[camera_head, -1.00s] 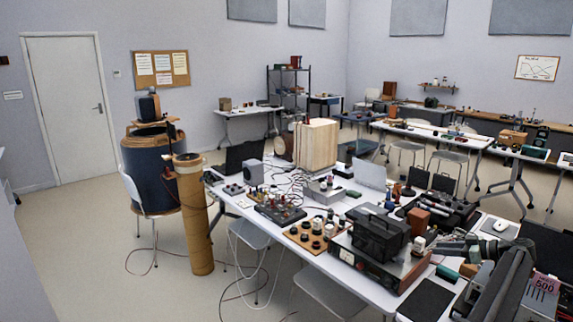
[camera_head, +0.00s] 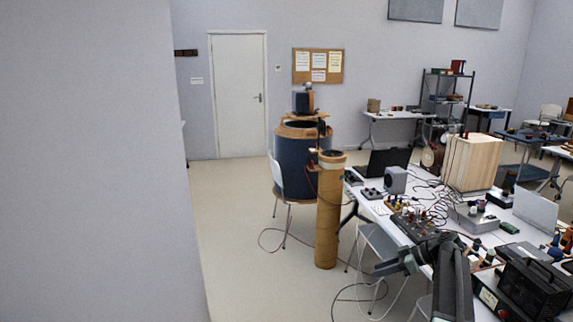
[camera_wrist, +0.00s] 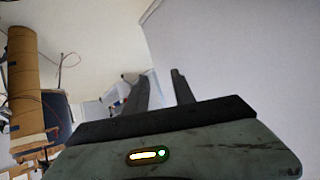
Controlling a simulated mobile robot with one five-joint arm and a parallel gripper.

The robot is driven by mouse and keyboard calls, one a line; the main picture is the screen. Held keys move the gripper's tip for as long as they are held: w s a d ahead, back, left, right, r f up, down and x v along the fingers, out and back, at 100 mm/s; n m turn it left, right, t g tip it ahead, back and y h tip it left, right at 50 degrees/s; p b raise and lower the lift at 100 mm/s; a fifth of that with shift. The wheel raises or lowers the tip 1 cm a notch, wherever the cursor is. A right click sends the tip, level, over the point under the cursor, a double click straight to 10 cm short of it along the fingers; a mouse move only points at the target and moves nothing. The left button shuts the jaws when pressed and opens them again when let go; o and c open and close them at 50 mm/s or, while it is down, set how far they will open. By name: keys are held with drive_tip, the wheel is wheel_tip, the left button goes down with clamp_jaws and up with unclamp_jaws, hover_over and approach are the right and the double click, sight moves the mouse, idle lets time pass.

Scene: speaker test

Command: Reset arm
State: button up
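My arm (camera_head: 452,283) rises from the bottom edge of the head view, right of centre. My gripper (camera_head: 385,268) is at its upper end, pointing left, in front of the near side of the long white table (camera_head: 368,207). In the wrist view my gripper (camera_wrist: 162,78) shows two dark fingers with a gap between them and nothing held.
A tall brown tube (camera_head: 328,215) stands left of the table, beside a white chair (camera_head: 277,180) and a big blue cylinder (camera_head: 300,160). Cables lie on the floor. A grey wall (camera_head: 90,160) fills the left side.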

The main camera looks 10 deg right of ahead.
drive_tip(key=s+a+f+g+h, duration=0.1)
drive_tip(key=s+a+f+g, duration=0.1)
drive_tip(key=a, duration=0.8)
drive_tip(key=s+a+f+g+h, duration=0.1)
drive_tip(key=s+a+f, duration=0.15)
drive_tip(key=a, duration=0.75)
drive_tip(key=s+a+f+g+h, duration=0.1)
drive_tip(key=s+a+g, duration=0.15)
drive_tip(key=a, duration=0.75)
drive_tip(key=s+a+f+m+h, duration=0.2)
drive_tip(key=s+a+h, duration=0.15)
drive_tip(key=s, duration=0.25)
drive_tip(key=s+d+f+m+h, duration=0.1)
drive_tip(key=s+d+m+h, duration=0.1)
drive_tip(key=d+m, duration=0.4)
drive_tip(key=shift+s+m+h, duration=0.35)
drive_tip(key=shift+s+m, duration=0.3)
drive_tip(key=shift+m, duration=0.55)
drive_tip(key=shift+f, duration=0.1)
